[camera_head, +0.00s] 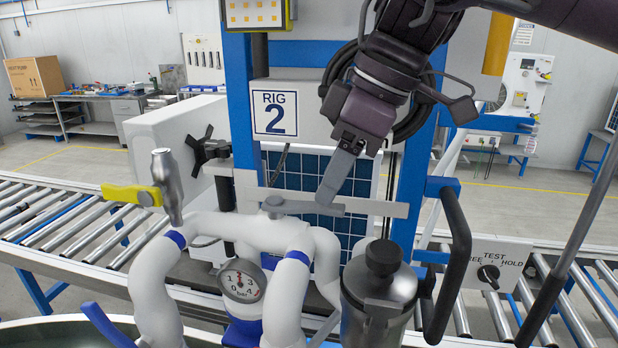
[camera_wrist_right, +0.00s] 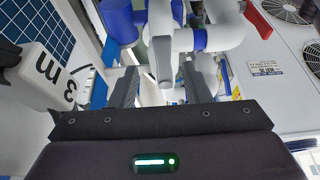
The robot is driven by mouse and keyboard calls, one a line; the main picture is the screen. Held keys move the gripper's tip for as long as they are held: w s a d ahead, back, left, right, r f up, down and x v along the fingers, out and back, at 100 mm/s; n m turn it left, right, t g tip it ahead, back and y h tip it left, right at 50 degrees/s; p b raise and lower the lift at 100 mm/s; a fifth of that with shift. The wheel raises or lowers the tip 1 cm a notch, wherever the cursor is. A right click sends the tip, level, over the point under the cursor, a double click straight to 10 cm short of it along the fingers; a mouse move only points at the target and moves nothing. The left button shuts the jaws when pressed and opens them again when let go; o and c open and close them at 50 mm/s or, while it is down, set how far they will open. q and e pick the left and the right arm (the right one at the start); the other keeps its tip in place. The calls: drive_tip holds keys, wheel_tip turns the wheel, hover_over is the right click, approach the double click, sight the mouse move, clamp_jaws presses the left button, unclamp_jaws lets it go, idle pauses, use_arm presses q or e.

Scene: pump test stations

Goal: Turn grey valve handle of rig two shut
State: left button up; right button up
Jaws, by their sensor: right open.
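The grey valve handle (camera_head: 308,207) is a flat bar on top of the white pipework, below the RIG 2 sign (camera_head: 275,113). It points right from its round hub, across the picture. My right gripper (camera_head: 330,192) comes down from above at the handle's right end, and its near finger hides part of that end. In the right wrist view the gripper (camera_wrist_right: 163,88) is open, with the grey handle (camera_wrist_right: 162,62) between its two fingers. I cannot tell whether either finger touches it. My left gripper is not in view.
A yellow-handled valve (camera_head: 130,195) stands left on the same pipework. A pressure gauge (camera_head: 242,281) and a grey lidded canister (camera_head: 380,285) are below and in front. A black bar handle (camera_head: 452,255) stands at right. A roller conveyor (camera_head: 75,205) runs behind.

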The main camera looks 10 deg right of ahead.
sight(303, 203)
drive_tip(key=shift+w+a+r, duration=0.1)
drive_tip(key=shift+w+a, duration=0.1)
drive_tip(key=shift+a, duration=0.25)
drive_tip(key=shift+w+a+r, duration=0.1)
drive_tip(key=shift+w+a, duration=0.05)
drive_tip(key=shift+a, duration=0.25)
drive_tip(key=shift+s+a+f+p, duration=0.1)
drive_tip(key=shift+a+f+p, duration=0.3)
drive_tip(key=shift+f, duration=0.55)
drive_tip(key=shift+a+f, duration=0.15)
drive_tip(key=shift+f, duration=0.4)
drive_tip(key=c, duration=0.4)
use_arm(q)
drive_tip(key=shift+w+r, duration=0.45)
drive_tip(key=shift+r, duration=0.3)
use_arm(e)
clamp_jaws()
